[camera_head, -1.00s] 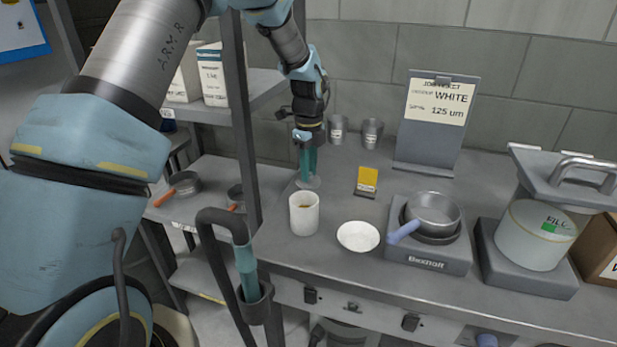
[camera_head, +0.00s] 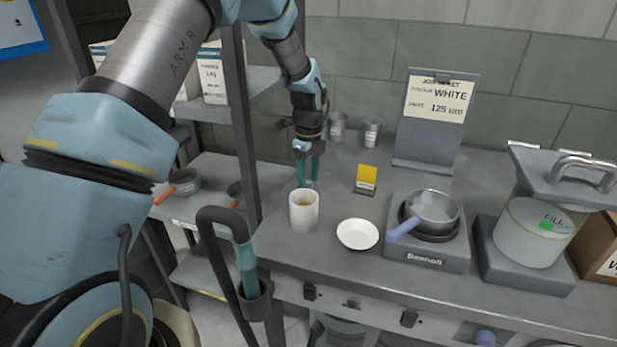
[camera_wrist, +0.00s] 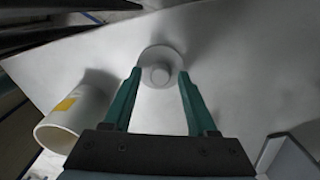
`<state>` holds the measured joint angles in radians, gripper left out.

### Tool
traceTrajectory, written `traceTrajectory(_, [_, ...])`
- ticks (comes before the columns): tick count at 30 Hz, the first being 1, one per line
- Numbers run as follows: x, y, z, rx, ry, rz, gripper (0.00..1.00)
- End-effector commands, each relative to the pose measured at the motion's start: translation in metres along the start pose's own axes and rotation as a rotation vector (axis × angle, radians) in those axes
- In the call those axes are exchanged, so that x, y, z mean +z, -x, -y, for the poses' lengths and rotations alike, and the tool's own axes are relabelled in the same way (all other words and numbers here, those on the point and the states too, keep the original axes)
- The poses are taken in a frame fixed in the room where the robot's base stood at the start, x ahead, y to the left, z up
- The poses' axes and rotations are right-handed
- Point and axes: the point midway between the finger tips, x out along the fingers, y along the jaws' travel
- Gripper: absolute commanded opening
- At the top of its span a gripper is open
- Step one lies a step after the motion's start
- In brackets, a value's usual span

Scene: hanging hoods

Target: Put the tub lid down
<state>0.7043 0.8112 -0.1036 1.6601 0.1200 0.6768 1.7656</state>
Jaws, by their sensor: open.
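The tub lid (camera_wrist: 152,53) is a pale round disc with a knob (camera_wrist: 160,75) in the wrist view. It appears to lie flat on the grey worktop. My gripper (camera_wrist: 160,72) is open, with one green finger on each side of the knob and gaps between. In the head view my gripper (camera_head: 308,183) points down behind the open white tub (camera_head: 304,212). The lid is mostly hidden there by the tub and the fingers. The tub also shows at the left of the wrist view (camera_wrist: 75,118), with a yellow patch.
A white dish (camera_head: 358,234) sits right of the tub, with a yellow card (camera_head: 366,178) behind it. A pan (camera_head: 433,210) rests on a hotplate further right. Two metal cups (camera_head: 372,132) stand behind my gripper. A shelf post (camera_head: 241,120) stands close left.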

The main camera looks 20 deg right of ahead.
Motion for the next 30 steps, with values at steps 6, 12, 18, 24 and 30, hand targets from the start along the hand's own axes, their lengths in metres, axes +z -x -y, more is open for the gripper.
traceTrajectory(6, [0.001, 0.007, 0.001, -0.003, 0.0, 0.001, 0.58])
traceTrajectory(12, [0.001, 0.039, 0.001, -0.006, 0.001, 0.001, 0.58])
traceTrajectory(18, [0.001, 0.081, 0.001, -0.005, 0.001, 0.002, 0.58])
traceTrajectory(24, [0.001, 0.112, 0.001, -0.003, 0.001, 0.001, 0.58])
traceTrajectory(30, [0.0, 0.123, 0.0, 0.0, 0.0, 0.0, 0.58])
